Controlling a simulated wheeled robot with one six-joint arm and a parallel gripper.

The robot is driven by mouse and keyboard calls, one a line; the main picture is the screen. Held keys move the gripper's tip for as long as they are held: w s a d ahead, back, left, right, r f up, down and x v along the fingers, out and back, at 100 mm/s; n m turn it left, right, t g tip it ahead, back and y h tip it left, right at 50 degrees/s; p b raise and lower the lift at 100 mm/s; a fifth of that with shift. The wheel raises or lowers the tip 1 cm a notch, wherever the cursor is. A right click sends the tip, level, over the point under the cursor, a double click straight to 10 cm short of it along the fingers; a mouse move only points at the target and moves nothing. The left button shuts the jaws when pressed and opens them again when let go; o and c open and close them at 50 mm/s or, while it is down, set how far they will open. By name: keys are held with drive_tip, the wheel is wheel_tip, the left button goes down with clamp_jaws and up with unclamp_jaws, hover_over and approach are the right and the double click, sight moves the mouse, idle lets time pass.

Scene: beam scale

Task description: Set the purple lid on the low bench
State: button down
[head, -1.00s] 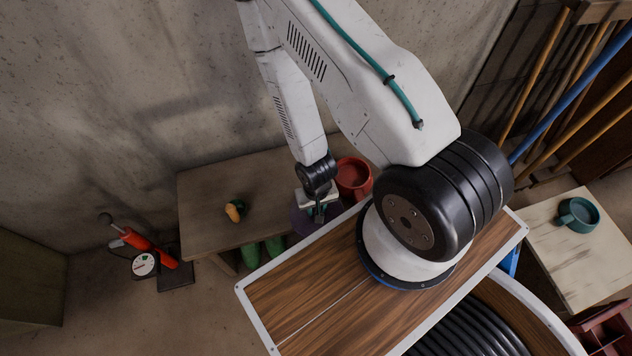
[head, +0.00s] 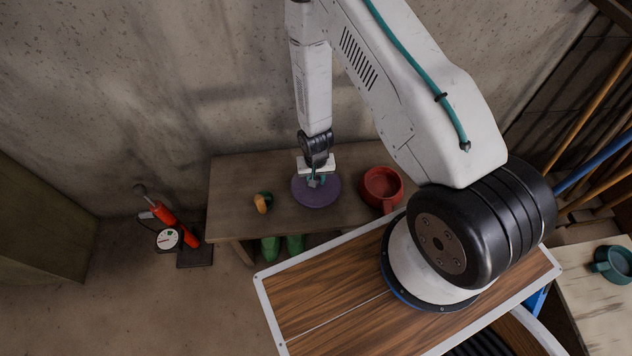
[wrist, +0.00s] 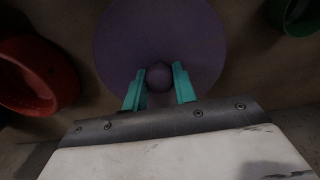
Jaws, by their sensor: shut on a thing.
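The purple lid (head: 327,198) is a flat disc with a round knob. My gripper (head: 316,182) has its teal fingers on either side of the knob, shut on it. The wrist view shows the lid (wrist: 160,30) and my gripper (wrist: 160,76) around the knob. The lid is level over the middle of the low wooden bench (head: 235,185), between a red mug and a small green and orange thing. I cannot tell whether its underside touches the bench top.
The red mug (head: 382,186) stands right of the lid. The green and orange thing (head: 263,202) is to its left. Green objects (head: 270,247) show under the bench. A red-handled device with a dial (head: 168,238) stands on the floor at left. A teal mug (head: 612,262) is far right.

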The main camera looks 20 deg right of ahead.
drive_tip(key=shift+f, duration=1.1)
drive_tip(key=c, duration=1.1)
unclamp_jaws()
